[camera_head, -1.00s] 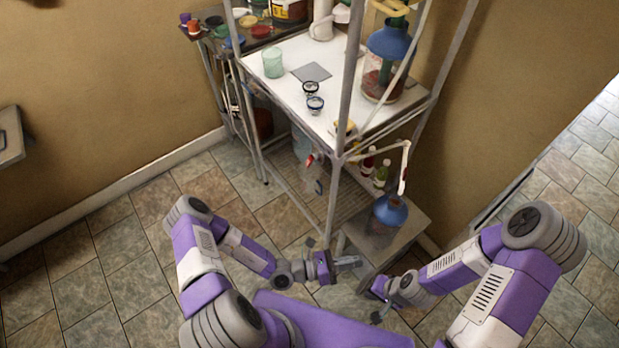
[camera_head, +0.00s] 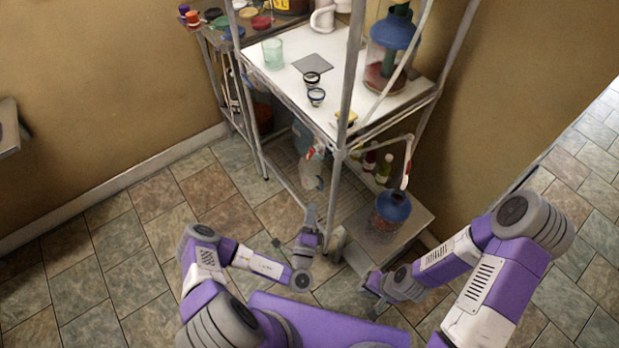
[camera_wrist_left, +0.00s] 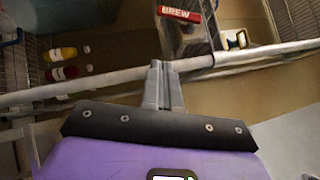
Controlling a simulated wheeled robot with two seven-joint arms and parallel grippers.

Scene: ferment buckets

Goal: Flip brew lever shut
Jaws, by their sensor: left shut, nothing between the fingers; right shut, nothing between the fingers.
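In the head view a red part (camera_head: 316,152) shows on the clear vessel under the white tabletop, likely the same spot. I cannot make out the lever's position. My left gripper (camera_head: 311,208) is shut and empty, pointing up toward the rack's lower front. In the left wrist view its fingertips (camera_wrist_left: 161,64) are close to a metal rail, below the label; contact is unclear. My right gripper (camera_head: 363,275) is shut and empty, low at the right.
The rack's front post (camera_head: 333,205) stands beside my left gripper. The metal rail (camera_wrist_left: 90,88) crosses the wrist view. A blue-topped jar (camera_head: 391,207) sits on a low stand (camera_head: 415,222) at right. Cups and a jar stand on the white tabletop (camera_head: 285,85). Floor at left is clear.

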